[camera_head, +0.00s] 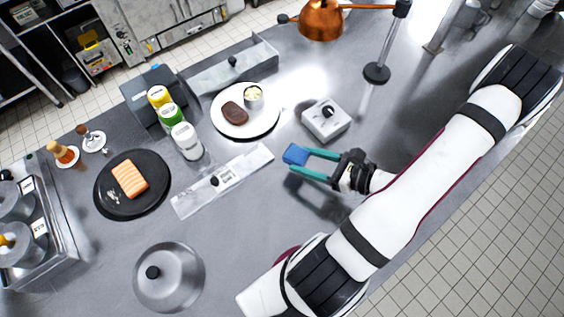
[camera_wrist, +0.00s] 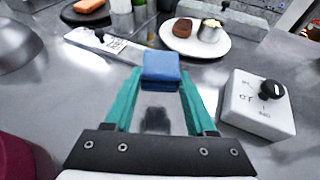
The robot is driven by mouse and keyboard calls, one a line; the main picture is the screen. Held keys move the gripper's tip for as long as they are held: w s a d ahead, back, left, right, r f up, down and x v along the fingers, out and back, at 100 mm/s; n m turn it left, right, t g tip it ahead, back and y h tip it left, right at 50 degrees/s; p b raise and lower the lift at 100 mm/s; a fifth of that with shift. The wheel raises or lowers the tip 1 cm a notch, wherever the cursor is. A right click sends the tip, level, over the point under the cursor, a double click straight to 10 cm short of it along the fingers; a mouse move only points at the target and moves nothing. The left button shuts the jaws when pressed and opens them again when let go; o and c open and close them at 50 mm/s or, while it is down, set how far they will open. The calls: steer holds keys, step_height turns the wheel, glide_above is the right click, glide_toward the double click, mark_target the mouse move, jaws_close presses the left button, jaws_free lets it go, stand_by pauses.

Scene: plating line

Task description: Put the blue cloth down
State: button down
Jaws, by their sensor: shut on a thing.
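The blue cloth (camera_head: 295,154) is a small folded block at the tips of my gripper (camera_head: 311,162). My gripper has green fingers and is shut on the cloth. In the wrist view the cloth (camera_wrist: 161,70) sits between the two fingertips (camera_wrist: 160,84), with counter showing below and around it. It looks held above the steel counter (camera_head: 262,205); the exact height is hard to tell.
A white plate (camera_head: 222,130) with meat and a small cup lies beyond. A flat metal strip (camera_head: 190,206), bottles (camera_head: 187,142), a black plate (camera_head: 155,205) and a steel dome (camera_head: 180,280) stand left. Counter in front is clear.

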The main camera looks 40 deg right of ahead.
mark_target(293, 160)
steer(key=x, duration=0.3)
steer(key=shift+w+a+f, duration=0.15)
steer(key=shift+a+f, duration=0.15)
steer(key=shift+f, duration=0.15)
steer(key=f, duration=0.4)
steer(key=shift+w+f, duration=0.15)
steer(key=shift+w, duration=0.05)
steer(key=shift+c, duration=1.1)
jaws_free()
steer(key=shift+s, duration=0.1)
